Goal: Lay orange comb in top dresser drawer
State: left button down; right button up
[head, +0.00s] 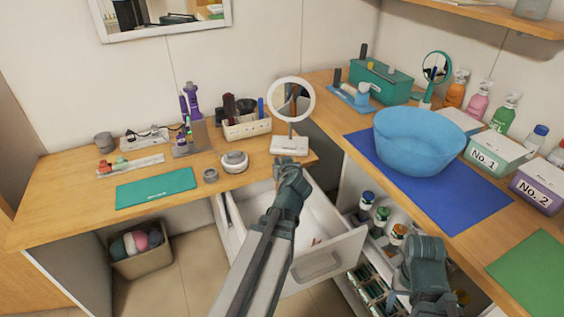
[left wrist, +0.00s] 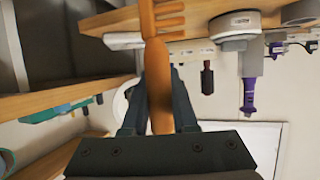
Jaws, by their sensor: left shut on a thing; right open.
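The orange comb (left wrist: 158,75) is gripped by its handle between the fingers of my left gripper (left wrist: 158,92), with its teeth pointing away from the palm. In the head view my left gripper (head: 290,170) is above the back of the open top dresser drawer (head: 335,250), near the table edge. The comb cannot be made out surely there. The drawer is pulled out, with a white inside and a small orange-brown item (head: 316,241) near its front. My right gripper (head: 428,278) is open and empty, right of the drawer, by the lower shelves.
A ring mirror (head: 290,146) stands on the wooden tabletop just behind my left gripper. A white organizer (head: 246,129), a round jar (head: 235,162) and a teal mat (head: 156,188) are to its left. A blue bowl (head: 420,150) stands on the right counter. Bottles (head: 381,218) fill the shelf beside the drawer.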

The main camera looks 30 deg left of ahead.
pick_arm(q)
notch_tip(320, 180, down, 15)
jog(key=b, duration=1.4)
jog(key=shift+r, duration=0.15)
pick_arm(e)
notch_tip(320, 180, down, 15)
jog(key=shift+r, duration=0.15)
pick_arm(q)
jog(key=shift+f+b, duration=1.85)
jog(key=shift+b, duration=0.15)
pick_arm(e)
jog(key=shift+f, duration=1.8)
pick_arm(q)
jog(key=c, duration=0.6)
grip_release()
jog(key=shift+s+r, duration=0.1)
pick_arm(e)
jog(key=shift+d+r, duration=0.1)
jog(key=shift+d, duration=0.05)
